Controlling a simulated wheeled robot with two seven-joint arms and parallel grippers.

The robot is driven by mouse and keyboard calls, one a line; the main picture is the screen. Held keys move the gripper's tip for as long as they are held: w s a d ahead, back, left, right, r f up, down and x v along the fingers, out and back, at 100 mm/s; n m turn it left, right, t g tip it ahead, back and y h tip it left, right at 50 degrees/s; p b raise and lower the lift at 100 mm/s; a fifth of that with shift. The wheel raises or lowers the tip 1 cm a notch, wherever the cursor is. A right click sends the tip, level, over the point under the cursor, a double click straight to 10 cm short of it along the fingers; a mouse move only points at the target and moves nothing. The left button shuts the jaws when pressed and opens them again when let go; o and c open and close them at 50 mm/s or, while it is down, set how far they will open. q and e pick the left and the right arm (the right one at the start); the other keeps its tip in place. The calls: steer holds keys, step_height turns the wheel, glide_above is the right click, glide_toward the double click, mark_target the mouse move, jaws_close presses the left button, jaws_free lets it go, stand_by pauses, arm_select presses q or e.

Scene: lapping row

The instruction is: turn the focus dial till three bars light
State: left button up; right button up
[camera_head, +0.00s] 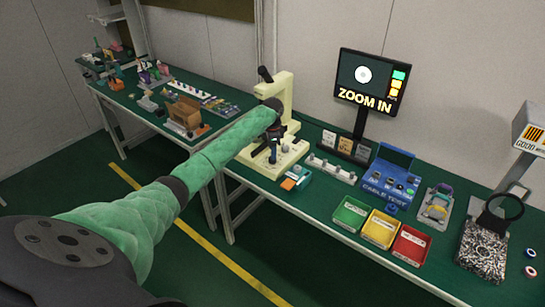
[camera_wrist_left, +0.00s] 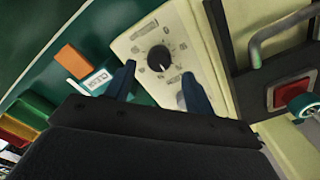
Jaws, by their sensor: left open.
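The focus dial (camera_wrist_left: 159,58) is a round black knob with a white pointer mark on a cream panel (camera_wrist_left: 140,37) with printed markings around it. My left gripper (camera_wrist_left: 158,72) is open, with its two blue fingers on either side of the dial in the wrist view; I cannot tell whether they touch it. In the head view, my left arm reaches over the cream microscope-like stand (camera_head: 286,88), and the dial is hidden. The monitor (camera_head: 370,82) shows a white disc, "ZOOM IN", and a column of green, yellow and orange bars. My right gripper is not in view.
A small box with an orange top (camera_head: 289,184) lies in front of the stand. Green (camera_head: 336,218), yellow (camera_head: 368,238) and red (camera_head: 399,252) trays line the front edge. A blue cable test box (camera_head: 378,190) stands behind them. A magnifier (camera_head: 505,208) is at right.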

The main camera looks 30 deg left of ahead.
arm_select(q)
steer(key=shift+r+b, duration=0.5)
steer(key=shift+r, duration=1.5)
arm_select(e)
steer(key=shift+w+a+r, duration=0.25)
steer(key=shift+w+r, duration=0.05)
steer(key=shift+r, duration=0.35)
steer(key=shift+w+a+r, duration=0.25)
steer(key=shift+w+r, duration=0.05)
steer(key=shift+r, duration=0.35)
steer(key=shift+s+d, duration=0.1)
